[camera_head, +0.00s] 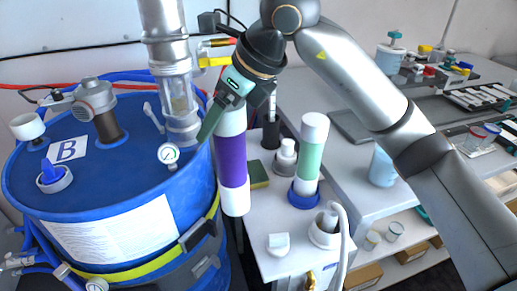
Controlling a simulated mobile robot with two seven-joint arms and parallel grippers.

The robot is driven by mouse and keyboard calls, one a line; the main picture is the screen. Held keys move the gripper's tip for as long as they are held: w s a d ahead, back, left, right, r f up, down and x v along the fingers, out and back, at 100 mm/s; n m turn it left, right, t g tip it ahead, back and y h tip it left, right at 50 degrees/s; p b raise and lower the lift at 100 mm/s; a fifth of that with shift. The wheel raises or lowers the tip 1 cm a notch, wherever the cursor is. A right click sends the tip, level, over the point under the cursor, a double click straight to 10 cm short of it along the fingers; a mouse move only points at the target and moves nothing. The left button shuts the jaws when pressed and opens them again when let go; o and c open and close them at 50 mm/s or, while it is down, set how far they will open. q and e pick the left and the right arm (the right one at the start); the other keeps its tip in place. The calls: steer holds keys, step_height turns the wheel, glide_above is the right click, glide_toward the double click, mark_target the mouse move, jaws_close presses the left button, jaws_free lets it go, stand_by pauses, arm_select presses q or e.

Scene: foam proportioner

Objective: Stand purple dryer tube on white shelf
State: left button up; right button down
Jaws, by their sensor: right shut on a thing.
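The purple dryer tube (232,162) is a long cylinder with a purple middle and white ends. My right gripper (236,103) is shut on its upper white end. The tube hangs nearly upright in front of the blue drum's right side, at the left edge of the white shelf (257,238). Its lower end overlaps the shelf edge in the picture; I cannot tell whether it touches anything. The fingers partly hide its top. My left gripper is not in view.
The blue drum (115,180) with gauge and pump fittings fills the left.

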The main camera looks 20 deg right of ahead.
steer(key=w+d+f, duration=0.2)
steer(key=d+f, duration=0.2)
steer(key=f, duration=0.1)
steer(key=w+d+f+p, duration=0.1)
steer(key=w+d+f, duration=0.2)
steer(key=f, duration=0.3)
steer(key=shift+w+d, duration=0.35)
steer(key=shift+d, duration=0.1)
steer(key=shift+f, duration=0.1)
jaws_free()
steer(key=shift+f, duration=0.1)
steer(key=v, duration=1.2)
steer(key=shift+r, duration=0.25)
